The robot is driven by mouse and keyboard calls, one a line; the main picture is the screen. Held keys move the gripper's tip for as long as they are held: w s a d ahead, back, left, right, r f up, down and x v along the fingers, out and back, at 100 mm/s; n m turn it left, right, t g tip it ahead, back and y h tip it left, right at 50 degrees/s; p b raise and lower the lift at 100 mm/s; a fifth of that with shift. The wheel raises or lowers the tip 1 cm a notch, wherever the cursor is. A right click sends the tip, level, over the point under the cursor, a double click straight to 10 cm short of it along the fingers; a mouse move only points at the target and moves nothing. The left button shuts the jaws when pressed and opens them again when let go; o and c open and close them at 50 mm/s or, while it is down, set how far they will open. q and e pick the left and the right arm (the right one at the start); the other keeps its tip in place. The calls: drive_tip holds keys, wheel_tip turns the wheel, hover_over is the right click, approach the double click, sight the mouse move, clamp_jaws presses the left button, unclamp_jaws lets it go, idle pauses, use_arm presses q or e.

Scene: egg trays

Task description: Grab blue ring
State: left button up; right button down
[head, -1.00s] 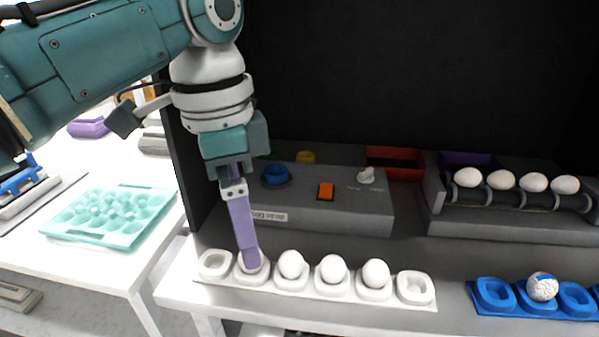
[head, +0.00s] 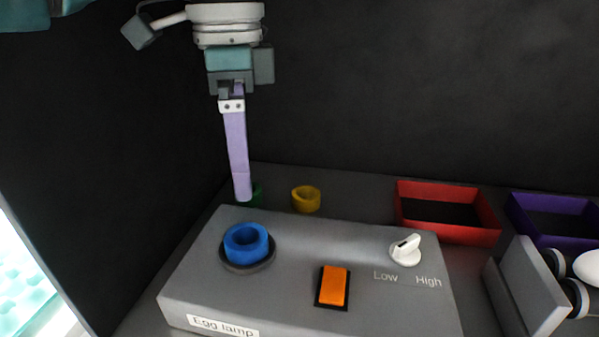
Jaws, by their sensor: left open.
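The blue ring (head: 246,243) sits on a dark round base on top of the grey egg lamp box (head: 310,262), toward its left side. My left gripper (head: 243,198) hangs pointing down just behind and above the blue ring, apart from it in the picture. Its lavender fingers are seen edge-on, one covering the other, and nothing shows between them. My right gripper is not in view.
The box has an orange switch (head: 333,287) and a white knob (head: 405,250). Red (head: 447,233) and purple (head: 555,241) trays stand right. A dark wall is left.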

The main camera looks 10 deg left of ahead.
use_arm(q)
hover_over(244, 227)
drive_tip(key=f, duration=0.3)
drive_tip(key=s+f, duration=0.1)
drive_tip(key=shift+d+f+b, duration=0.3)
drive_tip(key=shift+d+f, duration=0.1)
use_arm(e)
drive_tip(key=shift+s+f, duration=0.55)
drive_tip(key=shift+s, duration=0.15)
use_arm(q)
drive_tip(key=f, duration=0.4)
drive_tip(key=shift+s+f, duration=0.25)
drive_tip(key=shift+s, duration=0.1)
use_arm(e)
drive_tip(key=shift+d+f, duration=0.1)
use_arm(q)
drive_tip(key=shift+f+b, duration=0.3)
drive_tip(key=shift+f, duration=0.15)
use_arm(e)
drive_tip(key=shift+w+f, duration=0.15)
use_arm(q)
drive_tip(key=shift+w, duration=0.1)
drive_tip(key=c, duration=1.4)
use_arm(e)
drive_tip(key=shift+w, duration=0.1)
use_arm(q)
drive_tip(key=shift+r, duration=0.2)
